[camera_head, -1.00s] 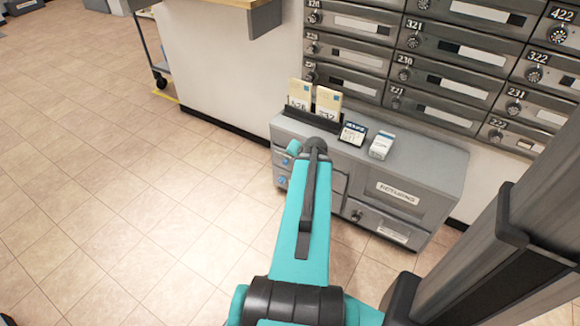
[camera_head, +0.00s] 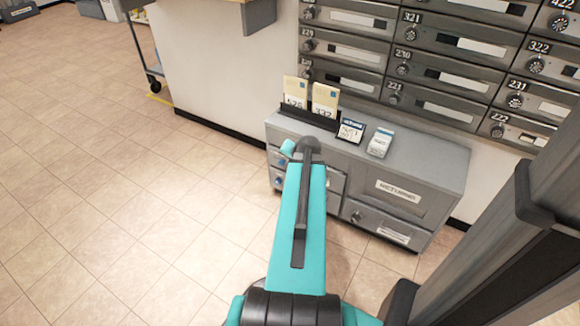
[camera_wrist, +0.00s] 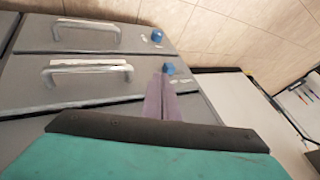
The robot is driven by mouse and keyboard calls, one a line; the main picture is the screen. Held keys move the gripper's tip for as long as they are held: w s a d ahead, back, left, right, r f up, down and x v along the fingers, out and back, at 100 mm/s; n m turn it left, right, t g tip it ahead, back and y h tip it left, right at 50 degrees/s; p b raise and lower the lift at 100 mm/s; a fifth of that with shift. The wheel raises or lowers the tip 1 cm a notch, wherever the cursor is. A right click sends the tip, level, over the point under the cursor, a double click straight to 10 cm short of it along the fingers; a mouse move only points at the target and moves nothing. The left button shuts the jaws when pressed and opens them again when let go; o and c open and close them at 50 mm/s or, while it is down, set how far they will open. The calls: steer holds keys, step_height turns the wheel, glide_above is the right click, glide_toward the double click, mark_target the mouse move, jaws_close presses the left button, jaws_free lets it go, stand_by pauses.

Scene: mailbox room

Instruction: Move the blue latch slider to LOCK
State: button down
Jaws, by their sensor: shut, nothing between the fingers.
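Two small blue latch sliders show on the grey drawer fronts. In the wrist view, the nearer one (camera_wrist: 169,69) is on the drawer closer to my gripper, and the other (camera_wrist: 157,35) is on the drawer beyond. Both also show small at the left of the cabinet in the head view, one lower (camera_head: 278,183) and one higher (camera_head: 281,162). My gripper (camera_wrist: 161,80) is shut and empty, its tips right beside the nearer slider. I cannot tell whether they touch. The lettering beside the sliders is too blurred to read. In the head view my arm hides the gripper.
Two drawer handles (camera_wrist: 88,68) (camera_wrist: 88,30) stick out left of the sliders. The cabinet top (camera_head: 428,158) holds envelopes (camera_head: 325,100), a small sign (camera_head: 351,131) and a white box (camera_head: 380,142). Mailboxes (camera_head: 440,60) stand behind. Tiled floor (camera_head: 110,190) is open at left.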

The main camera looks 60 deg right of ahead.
mark_target(282, 163)
steer(key=b+x, duration=0.2)
steer(key=x, duration=0.4)
steer(key=shift+d, duration=0.15)
stand_by(0.3)
